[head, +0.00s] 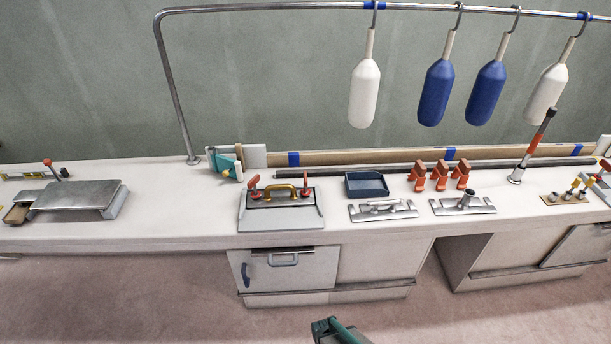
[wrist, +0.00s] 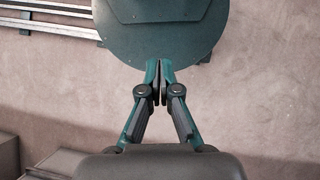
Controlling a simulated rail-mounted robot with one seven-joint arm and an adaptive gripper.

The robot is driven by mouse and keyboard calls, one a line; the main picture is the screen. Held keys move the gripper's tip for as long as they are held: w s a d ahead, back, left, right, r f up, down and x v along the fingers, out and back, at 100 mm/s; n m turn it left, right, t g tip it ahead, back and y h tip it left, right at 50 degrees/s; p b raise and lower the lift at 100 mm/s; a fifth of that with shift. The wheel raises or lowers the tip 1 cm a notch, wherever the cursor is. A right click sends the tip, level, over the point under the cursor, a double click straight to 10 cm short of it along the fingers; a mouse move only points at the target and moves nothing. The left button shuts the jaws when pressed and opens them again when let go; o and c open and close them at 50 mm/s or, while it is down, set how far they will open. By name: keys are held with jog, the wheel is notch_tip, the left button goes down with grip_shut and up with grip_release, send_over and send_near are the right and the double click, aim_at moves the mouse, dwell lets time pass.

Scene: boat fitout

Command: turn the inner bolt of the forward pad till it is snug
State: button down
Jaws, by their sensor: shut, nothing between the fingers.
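Two flat metal pads with notched ends lie on the bench top. One pad (head: 383,213) has a lying metal piece on it, and the other pad (head: 452,207) to its right has an upright round stub. I cannot tell which is the forward pad, and their bolts are too small to make out. My gripper (wrist: 157,87) is shut and empty in the wrist view, with its fingertips together. It points at the floor side, away from the bench top. Neither pad shows in the wrist view.
A blue tray (head: 366,184) and several orange clamps (head: 440,176) stand behind the pads. A plate with a brass handle (head: 286,192) is to their left. White and blue fenders (head: 436,92) hang from a rail above.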

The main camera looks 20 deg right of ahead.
jog(key=m+t+y, duration=0.2)
jog(key=t, duration=0.8)
send_near(306, 183)
jog(key=d+r, duration=0.1)
jog(key=d, duration=0.1)
jog(key=d+b+x, duration=0.1)
jog(key=b+x, duration=0.3)
jog(key=x, duration=0.5)
jog(key=shift+w+a, duration=0.6)
jog(key=shift+a, duration=0.35)
jog(key=shift+s, duration=0.1)
jog(key=shift+s+d, duration=0.35)
jog(key=shift+d, duration=0.2)
